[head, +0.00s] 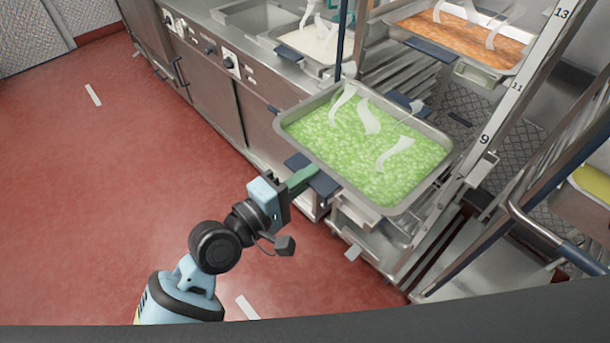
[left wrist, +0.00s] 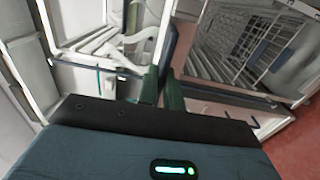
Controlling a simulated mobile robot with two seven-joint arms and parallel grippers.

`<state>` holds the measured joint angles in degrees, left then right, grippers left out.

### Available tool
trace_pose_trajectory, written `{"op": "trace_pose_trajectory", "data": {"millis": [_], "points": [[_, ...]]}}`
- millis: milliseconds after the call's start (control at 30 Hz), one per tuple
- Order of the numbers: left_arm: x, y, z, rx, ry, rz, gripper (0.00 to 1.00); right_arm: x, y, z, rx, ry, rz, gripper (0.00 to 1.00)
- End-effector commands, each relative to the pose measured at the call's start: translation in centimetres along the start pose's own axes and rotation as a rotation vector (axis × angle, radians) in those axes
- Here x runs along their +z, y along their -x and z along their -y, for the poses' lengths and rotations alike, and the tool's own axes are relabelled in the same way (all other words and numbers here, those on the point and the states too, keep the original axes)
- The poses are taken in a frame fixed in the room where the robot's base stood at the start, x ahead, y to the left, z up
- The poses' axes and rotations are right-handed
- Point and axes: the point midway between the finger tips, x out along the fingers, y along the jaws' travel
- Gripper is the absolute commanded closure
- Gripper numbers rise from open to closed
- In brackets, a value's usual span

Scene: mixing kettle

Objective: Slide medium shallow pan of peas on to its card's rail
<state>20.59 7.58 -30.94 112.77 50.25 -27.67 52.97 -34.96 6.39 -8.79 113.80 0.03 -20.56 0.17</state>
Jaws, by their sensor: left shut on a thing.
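The shallow metal pan (head: 440,178) full of green peas is at the middle of the head view, with pale steam wisps above it. It has dark blue handles at its near and far sides. My left gripper (head: 303,180) is shut on the near handle (head: 322,183). The pan's far right side is against the upright of the rack (head: 467,178), close to the number 9. Whether it rests on a rail is hidden. In the left wrist view the green fingers (left wrist: 163,92) close on a dark blue part. My right gripper is not in view.
A pan of orange food (head: 466,45) sits higher in the rack, near 11 and 13. A steel counter (head: 215,50) with a pan of white food (head: 312,42) stands behind. A cart with a blue-ended rail (head: 577,254) is at right. The red floor at left is clear.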

Motion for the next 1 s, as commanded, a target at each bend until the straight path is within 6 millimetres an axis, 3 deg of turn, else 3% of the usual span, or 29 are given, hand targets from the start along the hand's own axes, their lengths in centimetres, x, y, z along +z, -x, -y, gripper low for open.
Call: {"op": "trace_pose_trajectory", "data": {"millis": [33,467,1000], "points": [[0.0,-0.1,-0.8,0.015,-0.003,-0.002,1.0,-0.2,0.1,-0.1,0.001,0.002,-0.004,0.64],[0.0,-0.2,-0.7,0.015,-0.002,-0.002,1.0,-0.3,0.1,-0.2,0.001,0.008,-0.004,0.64],[-0.1,-3.6,-0.7,0.016,-0.002,-0.003,1.0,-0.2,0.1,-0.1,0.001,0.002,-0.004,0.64]]}}
